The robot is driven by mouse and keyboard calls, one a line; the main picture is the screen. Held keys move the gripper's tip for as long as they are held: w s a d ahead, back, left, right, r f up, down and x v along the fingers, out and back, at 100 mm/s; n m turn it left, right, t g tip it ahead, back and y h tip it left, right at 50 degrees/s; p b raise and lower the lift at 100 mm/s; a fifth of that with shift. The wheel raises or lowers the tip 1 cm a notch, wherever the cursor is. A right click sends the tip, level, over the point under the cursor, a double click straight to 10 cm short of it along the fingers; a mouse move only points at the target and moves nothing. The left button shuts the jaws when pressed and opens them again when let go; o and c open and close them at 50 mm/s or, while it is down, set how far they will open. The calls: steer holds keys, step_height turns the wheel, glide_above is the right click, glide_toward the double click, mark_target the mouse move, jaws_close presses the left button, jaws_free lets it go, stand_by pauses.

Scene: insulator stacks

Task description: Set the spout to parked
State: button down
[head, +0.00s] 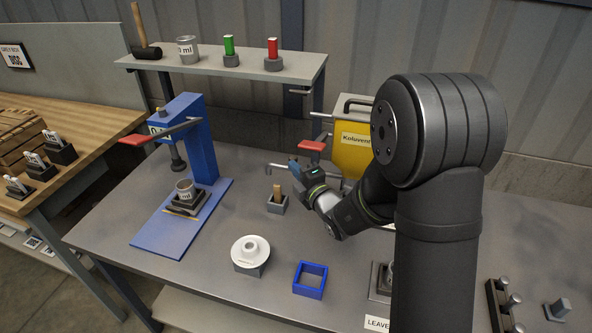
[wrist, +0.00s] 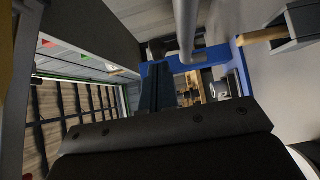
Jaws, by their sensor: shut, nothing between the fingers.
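The yellow dispenser (head: 353,152), labelled Koluvent, stands at the back of the bench, partly hidden by my arm. A thin grey tube that looks like its spout (head: 277,166) reaches left from it, with a short bent end. A red-topped lever (head: 312,145) sits above the tube. My gripper (head: 293,163) is shut and empty, right by the spout; I cannot tell whether they touch. In the wrist view my dark blue fingers (wrist: 155,87) are together, and a grey tube (wrist: 184,28), likely the spout, hangs close to them.
A blue press (head: 203,145) with a can under it stands left. A small holder with a wooden stick (head: 277,193) is just below the spout. A shelf (head: 225,62) runs above.

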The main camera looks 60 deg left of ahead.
steer(key=s+d, duration=0.2)
steer(key=d, duration=1.1)
steer(key=shift+s, duration=0.25)
steer(key=shift+a, duration=0.15)
steer(key=w+a, duration=0.2)
steer(key=a, duration=1)
steer(key=shift+w+a, duration=0.2)
steer(key=shift+a, duration=0.05)
steer(key=shift+a, duration=0.1)
